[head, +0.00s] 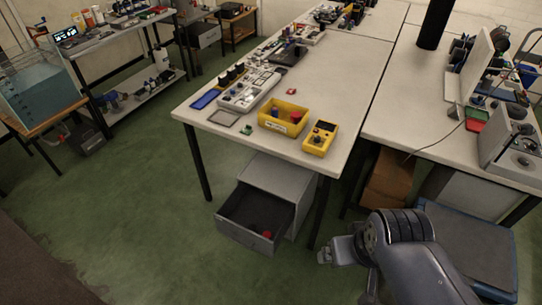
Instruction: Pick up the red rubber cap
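Several small red things are in view, and I cannot tell which is the red rubber cap. One red round piece (267,235) lies inside the open dark drawer (238,222) of the grey cabinet under the table. Another red piece (296,115) is in the yellow bin (270,122) on the table, beside something blue. A small red object (291,91) lies on the tabletop behind the bin. My gripper (326,256) is low at the right of the drawer, apart from it and from the table. Its fingers are too small to tell whether they are open.
The white table (335,75) holds a yellow meter (320,138), a blue flat item (205,99) and several tools along its left side. Green floor is clear left of the open drawer.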

